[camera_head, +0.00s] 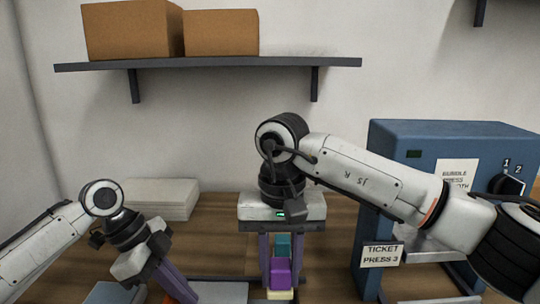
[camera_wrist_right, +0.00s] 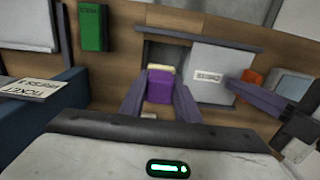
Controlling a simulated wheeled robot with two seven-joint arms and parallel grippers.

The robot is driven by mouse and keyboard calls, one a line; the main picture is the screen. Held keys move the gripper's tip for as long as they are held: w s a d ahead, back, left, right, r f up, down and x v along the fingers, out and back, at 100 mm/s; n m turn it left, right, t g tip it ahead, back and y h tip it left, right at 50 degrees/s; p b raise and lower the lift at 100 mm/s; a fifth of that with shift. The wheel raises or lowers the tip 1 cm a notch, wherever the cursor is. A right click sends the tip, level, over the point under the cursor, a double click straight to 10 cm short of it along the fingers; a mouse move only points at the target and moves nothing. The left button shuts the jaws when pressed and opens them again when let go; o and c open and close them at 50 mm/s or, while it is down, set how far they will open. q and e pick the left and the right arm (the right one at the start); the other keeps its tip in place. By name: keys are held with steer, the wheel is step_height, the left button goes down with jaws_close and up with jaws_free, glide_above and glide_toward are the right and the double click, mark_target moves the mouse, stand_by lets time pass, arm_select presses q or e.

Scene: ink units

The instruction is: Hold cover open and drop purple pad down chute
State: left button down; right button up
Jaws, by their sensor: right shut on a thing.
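My right gripper (camera_head: 281,278) points down and is shut on the purple pad (camera_head: 281,271), which has a cream end. The pad also shows between the purple fingers in the right wrist view (camera_wrist_right: 160,88). Just beyond it in that view is a dark rectangular opening (camera_wrist_right: 158,52), partly hidden by the pad. A pale grey panel with a printed label, apparently the cover (camera_wrist_right: 218,62), stands beside the opening. My left gripper (camera_head: 175,286) is low at the left; in the wrist view its purple fingers (camera_wrist_right: 238,86) reach the panel's edge. I cannot tell their gap or whether they touch.
The blue ticket press (camera_head: 400,170) stands at the right, with a sign (camera_head: 382,254). A stack of white sheets (camera_head: 160,198) lies at the back left. A green box (camera_wrist_right: 92,28) and an orange item (camera_wrist_right: 251,77) show in the wrist view. A shelf (camera_head: 210,62) holds boxes above.

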mark_target(280, 290)
arm_select(q)
steer(key=shift+a, duration=0.1)
arm_select(e)
steer(key=shift+w+a, duration=0.35)
steer(key=shift+w, duration=0.05)
steer(key=shift+f, duration=0.1)
steer(key=shift+s+d+f, duration=0.1)
steer(key=shift+s+f, duration=0.1)
steer(key=shift+f, duration=0.55)
steer(key=shift+s+d+f, duration=0.15)
steer(key=shift+f, duration=0.55)
steer(key=shift+s+d+f, duration=0.1)
steer(key=shift+s+f, duration=0.1)
steer(key=shift+f, duration=0.55)
steer(key=o, duration=1.8)
steer(key=o, duration=0.6)
steer(key=shift+c, duration=0.2)
